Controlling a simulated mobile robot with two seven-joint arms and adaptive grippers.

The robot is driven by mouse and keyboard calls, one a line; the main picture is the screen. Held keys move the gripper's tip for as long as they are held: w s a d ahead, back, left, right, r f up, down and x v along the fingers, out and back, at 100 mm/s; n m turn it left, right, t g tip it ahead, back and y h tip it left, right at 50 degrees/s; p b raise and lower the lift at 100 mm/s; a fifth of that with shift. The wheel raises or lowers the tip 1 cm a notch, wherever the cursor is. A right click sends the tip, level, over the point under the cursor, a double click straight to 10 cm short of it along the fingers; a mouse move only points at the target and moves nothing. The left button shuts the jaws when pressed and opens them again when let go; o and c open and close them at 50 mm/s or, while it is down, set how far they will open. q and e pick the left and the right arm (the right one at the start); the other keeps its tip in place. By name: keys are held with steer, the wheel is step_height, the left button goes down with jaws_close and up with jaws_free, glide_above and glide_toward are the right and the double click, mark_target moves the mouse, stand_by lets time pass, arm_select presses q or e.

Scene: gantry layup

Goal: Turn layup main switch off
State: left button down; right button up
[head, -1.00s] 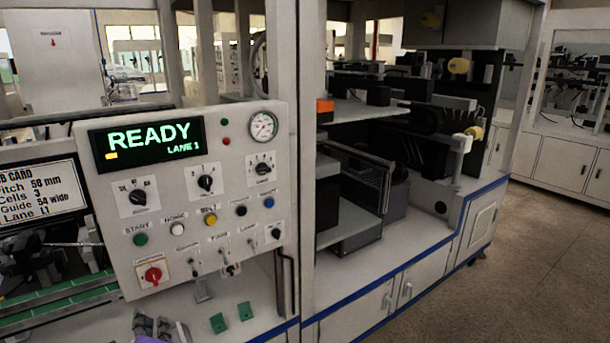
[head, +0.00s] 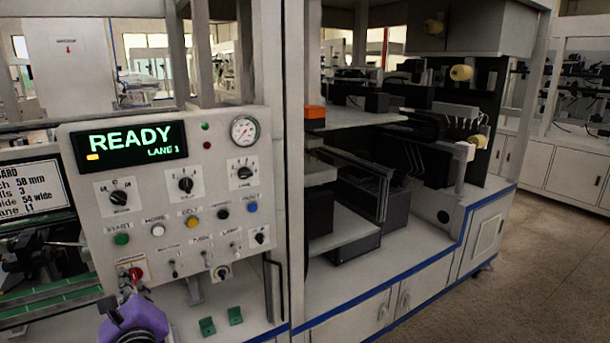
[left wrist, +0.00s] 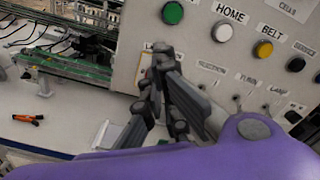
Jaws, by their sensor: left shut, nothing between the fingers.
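The layup main switch is a red rotary knob (head: 136,273) on a small plate at the lower left of the light grey control panel (head: 80,190). My left gripper (head: 127,293), with its purple body, is in front of the panel just below the knob and partly covers the switch. In the left wrist view my left gripper (left wrist: 158,62) has its dark fingers shut and empty, pointing at the panel's lower left corner. They hide the knob there, so I cannot tell whether they touch it. The display (head: 130,145) reads READY, LANE 1. My right gripper is not in view.
Close by are the green button (head: 121,239), the white HOME button (head: 158,230), other knobs and small toggles. A gauge (head: 244,130) is at the panel's upper right. Green blocks (head: 235,315) lie on the bench below. A frame post (head: 292,150) stands right of the panel.

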mark_target(135, 277)
arm_select(q)
steer(key=x, duration=0.4)
steer(key=shift+w, duration=0.2)
steer(key=shift+w+a, duration=0.15)
steer(key=shift+f, duration=0.1)
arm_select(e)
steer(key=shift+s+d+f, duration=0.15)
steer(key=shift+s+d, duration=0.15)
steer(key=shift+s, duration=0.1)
arm_select(q)
steer(key=shift+f, duration=0.2)
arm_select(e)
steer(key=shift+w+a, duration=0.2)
